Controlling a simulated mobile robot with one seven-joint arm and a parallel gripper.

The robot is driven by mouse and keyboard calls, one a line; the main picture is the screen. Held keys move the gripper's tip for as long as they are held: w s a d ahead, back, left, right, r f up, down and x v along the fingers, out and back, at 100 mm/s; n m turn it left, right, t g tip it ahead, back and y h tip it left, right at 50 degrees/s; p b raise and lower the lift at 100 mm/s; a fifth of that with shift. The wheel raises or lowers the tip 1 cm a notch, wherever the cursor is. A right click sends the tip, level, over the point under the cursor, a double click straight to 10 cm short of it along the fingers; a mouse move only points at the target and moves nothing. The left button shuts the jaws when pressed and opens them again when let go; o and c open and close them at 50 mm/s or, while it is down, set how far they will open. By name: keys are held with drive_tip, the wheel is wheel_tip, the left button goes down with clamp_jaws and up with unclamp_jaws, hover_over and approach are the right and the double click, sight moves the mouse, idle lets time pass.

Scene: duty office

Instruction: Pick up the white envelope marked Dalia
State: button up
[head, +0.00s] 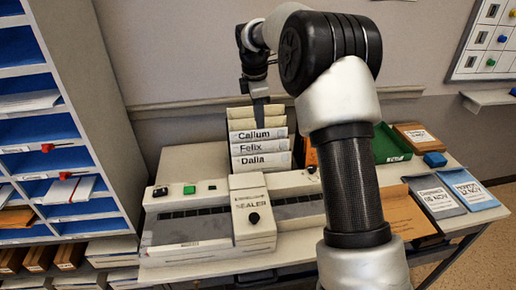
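The white envelope marked Dalia (270,161) stands at the front of a stack of upright envelopes behind the sealer. The envelope marked Felix (270,149) is just behind it, and the one marked Callum (275,134) is behind that. My gripper (260,118) points down at the top of the stack, at the Callum envelope, above and behind the Dalia envelope. Its fingers look narrow and close together from here. I cannot tell whether they are shut or whether they touch an envelope.
The beige sealer (254,207) stands in front of the envelopes. A blue shelf unit (85,100) rises on the left. A green tray (388,143), brown envelopes (408,213) and grey and blue packets (436,196) lie on the right. My arm hides part of the table.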

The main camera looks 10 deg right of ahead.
drive_tip(key=b, duration=0.1)
hover_over(262, 157)
wheel_tip(262, 157, down, 12)
drive_tip(key=f, duration=0.1)
drive_tip(key=shift+s+f+b, duration=0.15)
drive_tip(key=shift+f+b, duration=0.2)
drive_tip(key=shift+f, duration=2)
clamp_jaws()
drive_tip(key=shift+r, duration=0.1)
